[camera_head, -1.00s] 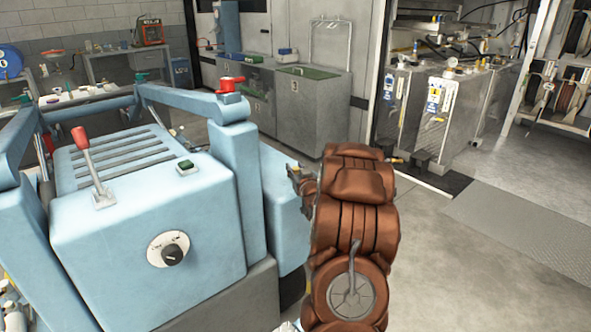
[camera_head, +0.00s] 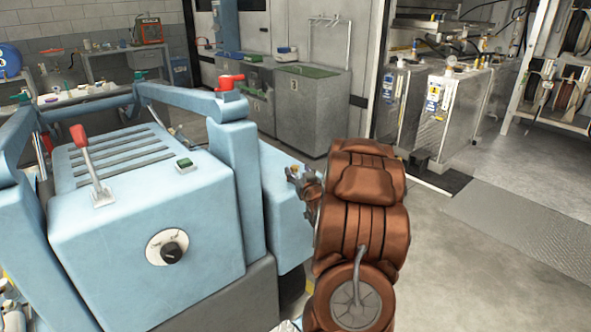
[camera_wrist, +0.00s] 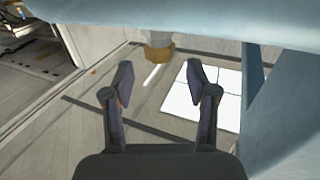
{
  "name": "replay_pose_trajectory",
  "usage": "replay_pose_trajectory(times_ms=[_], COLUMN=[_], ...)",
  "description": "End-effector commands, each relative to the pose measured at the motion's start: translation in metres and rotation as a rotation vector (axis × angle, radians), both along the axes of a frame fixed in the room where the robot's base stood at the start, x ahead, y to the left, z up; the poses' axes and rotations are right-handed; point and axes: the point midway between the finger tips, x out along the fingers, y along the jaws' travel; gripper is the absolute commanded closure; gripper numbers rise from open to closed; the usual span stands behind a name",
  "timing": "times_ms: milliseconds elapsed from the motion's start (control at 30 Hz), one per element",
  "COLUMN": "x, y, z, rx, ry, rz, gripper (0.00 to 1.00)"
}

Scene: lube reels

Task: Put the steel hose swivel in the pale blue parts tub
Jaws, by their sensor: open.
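My gripper (camera_head: 304,183) shows small and partly hidden at the left side of my copper-coloured arm in the head view. In the wrist view its two dark fingers (camera_wrist: 163,82) are apart with nothing held between them. I cannot make out the steel hose swivel in either view. I cannot pick out the pale blue parts tub with certainty either. A whitish fitting with a brass-coloured end (camera_wrist: 158,50) shows just beyond the fingertips, below a pale blue surface; I cannot tell what it belongs to.
A workbench (camera_head: 85,98) with small items stands at the back left. Grey cabinets (camera_head: 312,110) stand at the back, and metal tanks (camera_head: 440,105) at the right. Hose reels (camera_head: 567,95) sit on a rack at far right. The floor at right is clear.

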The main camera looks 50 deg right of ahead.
Motion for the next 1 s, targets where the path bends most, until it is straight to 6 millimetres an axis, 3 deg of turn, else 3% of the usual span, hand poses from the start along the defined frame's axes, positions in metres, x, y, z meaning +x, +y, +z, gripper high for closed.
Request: replay_pose_trajectory(times_ms=[500, 767, 1000], x=[-0.063, -0.072, -0.065], y=[0.034, 0.039, 0.048], z=[-0.001, 0.0, -0.003], rx=[0.0, 0.0, 0.009], ry=[0.001, -0.001, 0.039], rz=[0.0, -0.001, 0.009], gripper=[0.42, 0.42, 0.42])
